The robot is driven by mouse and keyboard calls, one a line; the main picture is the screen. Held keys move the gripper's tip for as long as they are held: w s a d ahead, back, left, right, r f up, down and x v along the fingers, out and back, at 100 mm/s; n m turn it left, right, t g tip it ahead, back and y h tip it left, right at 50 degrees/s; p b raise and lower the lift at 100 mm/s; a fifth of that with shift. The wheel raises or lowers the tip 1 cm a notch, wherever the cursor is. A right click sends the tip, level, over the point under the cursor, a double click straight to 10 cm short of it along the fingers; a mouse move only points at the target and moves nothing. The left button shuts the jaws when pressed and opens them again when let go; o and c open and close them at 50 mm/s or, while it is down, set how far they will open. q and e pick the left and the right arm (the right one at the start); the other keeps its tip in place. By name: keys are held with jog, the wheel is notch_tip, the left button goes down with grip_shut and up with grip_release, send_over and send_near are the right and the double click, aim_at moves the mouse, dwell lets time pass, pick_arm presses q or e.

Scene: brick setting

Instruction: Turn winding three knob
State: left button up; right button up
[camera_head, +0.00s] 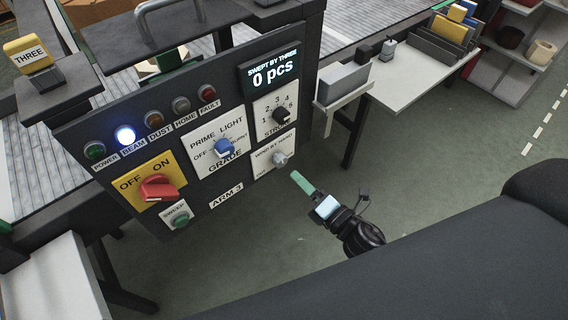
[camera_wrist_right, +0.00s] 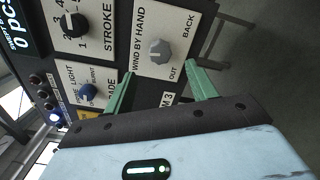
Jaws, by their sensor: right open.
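The winding knob (camera_head: 280,159) is a small grey knob on a white plate marked "WIND BY HAND" at the lower right of a dark control panel. In the right wrist view the knob (camera_wrist_right: 159,51) shows between the words "OUT" and "BACK". My right gripper (camera_head: 302,183) has green fingers and is just below and right of the knob in the head view. In the right wrist view its two fingers (camera_wrist_right: 161,84) stand apart, with the knob beyond and between them. They appear clear of the knob. My left gripper is not in view.
The panel (camera_head: 232,190) also has a red off/on knob (camera_head: 159,188), a blue grade knob (camera_head: 223,148), a black stroke knob (camera_head: 281,115) and a green sweep button (camera_head: 180,220). A display (camera_head: 271,71) reads "0 pcs". A white shelf (camera_head: 343,95) juts out at the panel's right.

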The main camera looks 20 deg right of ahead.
aim_at(283, 163)
jog(key=shift+p+x, duration=0.3)
jog(key=shift+x, duration=3.55)
jog(key=c, duration=1)
jog(key=shift+m, duration=0.3)
